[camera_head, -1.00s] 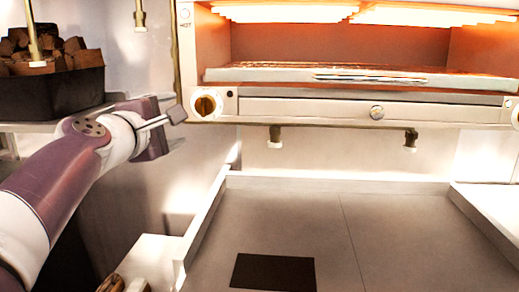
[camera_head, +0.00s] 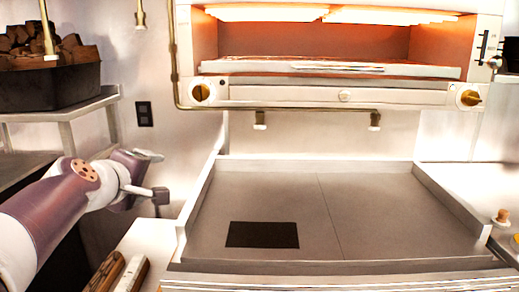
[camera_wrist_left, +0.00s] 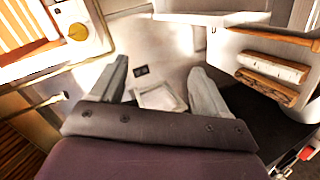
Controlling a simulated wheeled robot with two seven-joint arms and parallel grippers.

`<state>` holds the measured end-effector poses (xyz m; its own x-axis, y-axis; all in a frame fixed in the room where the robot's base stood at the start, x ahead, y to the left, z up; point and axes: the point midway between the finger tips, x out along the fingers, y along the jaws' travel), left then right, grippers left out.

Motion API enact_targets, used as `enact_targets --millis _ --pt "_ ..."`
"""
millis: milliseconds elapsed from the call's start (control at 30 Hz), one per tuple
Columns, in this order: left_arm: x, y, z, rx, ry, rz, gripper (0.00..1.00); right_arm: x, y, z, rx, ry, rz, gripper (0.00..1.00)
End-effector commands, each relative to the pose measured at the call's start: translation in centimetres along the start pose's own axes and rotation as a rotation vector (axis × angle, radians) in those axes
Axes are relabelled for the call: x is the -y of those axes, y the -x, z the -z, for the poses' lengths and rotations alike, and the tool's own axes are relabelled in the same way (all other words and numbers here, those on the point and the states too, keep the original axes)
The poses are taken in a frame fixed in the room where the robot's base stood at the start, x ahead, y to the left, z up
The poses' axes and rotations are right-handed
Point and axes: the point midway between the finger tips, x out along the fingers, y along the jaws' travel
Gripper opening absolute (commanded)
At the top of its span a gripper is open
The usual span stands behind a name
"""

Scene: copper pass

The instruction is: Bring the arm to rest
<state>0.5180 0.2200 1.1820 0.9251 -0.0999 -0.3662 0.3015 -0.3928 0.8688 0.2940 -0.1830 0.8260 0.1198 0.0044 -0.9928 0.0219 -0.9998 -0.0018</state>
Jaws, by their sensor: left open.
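My left arm comes in from the left in the head view, mauve and white. Its left gripper (camera_head: 155,172) is open and empty, in the air left of the grey tray-like counter (camera_head: 380,215). In the left wrist view the two pale fingers of the left gripper (camera_wrist_left: 157,85) stand wide apart with nothing between them. Behind them show a pale wall, a dark wall socket and a light square thing. My right gripper is not in view.
A dark mat (camera_head: 262,235) lies on the counter. A glowing oven (camera_head: 330,95) hangs above it. A black bin (camera_head: 50,88) of brown chunks stands on a shelf at left. Wooden-handled items (camera_head: 118,272) lie at the front left. The counter is otherwise clear.

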Motion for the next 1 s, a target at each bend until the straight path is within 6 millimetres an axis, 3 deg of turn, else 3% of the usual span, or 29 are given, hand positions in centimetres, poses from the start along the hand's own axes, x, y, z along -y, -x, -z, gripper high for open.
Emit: enact_targets --millis 167,333,500,700,733,800,1000 --pt "8.4 -1.8 -3.7 0.103 -0.243 0.203 0.76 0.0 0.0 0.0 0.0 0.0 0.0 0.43" --pt "19.1 -1.4 -9.2 0.318 -0.557 0.424 0.76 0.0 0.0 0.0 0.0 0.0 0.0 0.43" --pt "29.0 2.1 -14.8 0.603 -0.842 0.585 0.76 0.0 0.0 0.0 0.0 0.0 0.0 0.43" --pt "36.9 7.8 -20.5 0.915 -1.011 0.695 0.76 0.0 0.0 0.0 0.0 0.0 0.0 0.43" --pt "34.2 8.3 -19.8 0.912 -1.023 0.683 0.76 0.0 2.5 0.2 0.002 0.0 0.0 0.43" --pt "31.1 9.5 -18.4 0.903 -1.016 0.684 0.76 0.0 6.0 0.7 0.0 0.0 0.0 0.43" --pt "24.8 12.2 -16.0 0.901 -1.012 0.685 0.76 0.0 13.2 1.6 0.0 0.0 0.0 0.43"
